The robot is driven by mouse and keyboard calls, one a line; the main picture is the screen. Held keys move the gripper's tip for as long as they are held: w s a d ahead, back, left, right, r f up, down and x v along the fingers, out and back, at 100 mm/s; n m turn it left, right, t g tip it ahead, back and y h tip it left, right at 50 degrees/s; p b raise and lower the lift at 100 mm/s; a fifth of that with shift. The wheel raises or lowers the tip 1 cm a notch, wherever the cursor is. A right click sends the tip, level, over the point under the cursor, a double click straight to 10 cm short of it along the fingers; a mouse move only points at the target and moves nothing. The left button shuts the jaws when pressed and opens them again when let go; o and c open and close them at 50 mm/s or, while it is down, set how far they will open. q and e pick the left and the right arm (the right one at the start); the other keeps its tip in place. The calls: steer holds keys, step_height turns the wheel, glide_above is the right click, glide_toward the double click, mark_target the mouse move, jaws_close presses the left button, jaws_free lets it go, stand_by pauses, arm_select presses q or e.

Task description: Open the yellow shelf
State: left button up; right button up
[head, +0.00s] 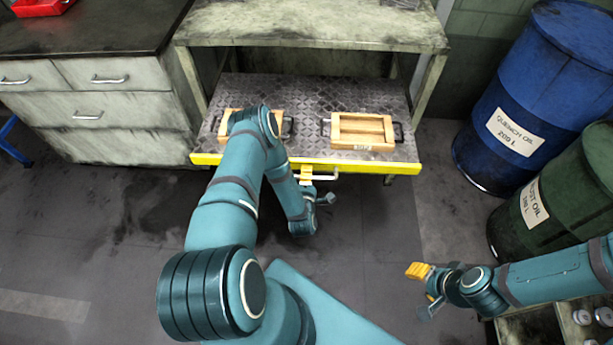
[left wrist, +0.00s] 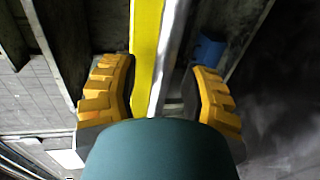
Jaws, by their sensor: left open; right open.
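The yellow shelf is a dark diamond-plate tray (head: 310,97) with a yellow front edge (head: 375,166), under a worn workbench. Its front edge shows forward of the bench legs. A pale handle bar (head: 328,177) sits on the front edge, and my left gripper (head: 306,174) is at it. In the left wrist view, the open left gripper (left wrist: 160,95) has its fingers on either side of the yellow edge (left wrist: 145,45) and the metal handle bar (left wrist: 170,50), with gaps visible. My right gripper (head: 428,285) is open and empty at the lower right, away from the shelf.
Two wooden crates with dark handles, the left (head: 226,126) partly hidden by my arm and the right (head: 362,131), rest on the shelf. Grey drawers (head: 95,108) stand left. A blue barrel (head: 522,90) and a green barrel (head: 555,200) stand right. Floor before the shelf is clear.

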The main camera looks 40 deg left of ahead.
arm_select(q)
steer(key=v, duration=0.7)
steer(key=shift+s, duration=0.25)
steer(key=shift+d, duration=0.15)
stand_by(0.4)
